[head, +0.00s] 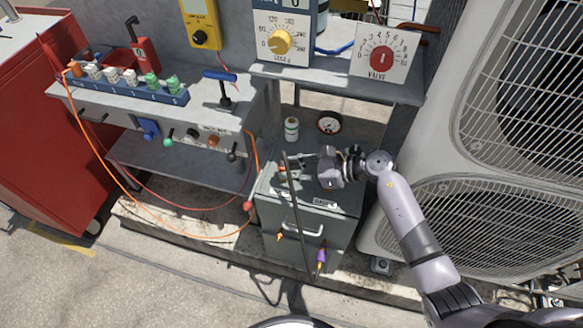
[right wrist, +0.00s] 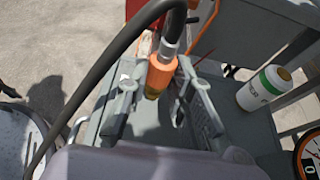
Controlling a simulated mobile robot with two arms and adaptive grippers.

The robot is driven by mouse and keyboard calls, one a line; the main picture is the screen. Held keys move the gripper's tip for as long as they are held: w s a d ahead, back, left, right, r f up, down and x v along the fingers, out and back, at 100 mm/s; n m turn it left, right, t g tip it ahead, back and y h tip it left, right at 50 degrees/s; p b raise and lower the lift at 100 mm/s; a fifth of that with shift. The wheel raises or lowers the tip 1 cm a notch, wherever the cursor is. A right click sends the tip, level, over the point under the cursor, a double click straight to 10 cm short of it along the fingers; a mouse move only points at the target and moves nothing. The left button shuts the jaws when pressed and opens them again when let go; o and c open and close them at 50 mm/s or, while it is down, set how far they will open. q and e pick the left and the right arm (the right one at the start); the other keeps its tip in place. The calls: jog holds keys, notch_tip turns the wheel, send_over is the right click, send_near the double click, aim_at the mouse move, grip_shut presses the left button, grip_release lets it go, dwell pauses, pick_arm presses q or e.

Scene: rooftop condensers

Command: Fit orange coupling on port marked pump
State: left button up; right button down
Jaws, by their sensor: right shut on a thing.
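An orange coupling (right wrist: 160,76) with a metal collar sits on the end of a black hose (right wrist: 110,60). My right gripper (right wrist: 160,92) is shut on it, with a finger on each side. In the head view my right gripper (head: 292,170) is above the top of a grey box (head: 290,212), with the hose hanging down in front of the box. The box front has an orange fitting (head: 280,236) and a purple fitting (head: 321,258). Small labels on the box are too small to read, so I cannot tell which port is marked pump. My left gripper is not in view.
A bench (head: 110,105) with coloured fittings is at left. A large condenser unit (head: 440,200) is close on the right. A thin orange cable (head: 110,185) loops at left.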

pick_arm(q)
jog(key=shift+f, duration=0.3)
pick_arm(e)
jog(key=shift+f, duration=0.25)
dwell(0.4)
pick_arm(q)
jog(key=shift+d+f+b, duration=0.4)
jog(key=shift+b, duration=0.25)
pick_arm(e)
jog(key=shift+f, duration=0.35)
jog(key=c, duration=1.3)
grip_release()
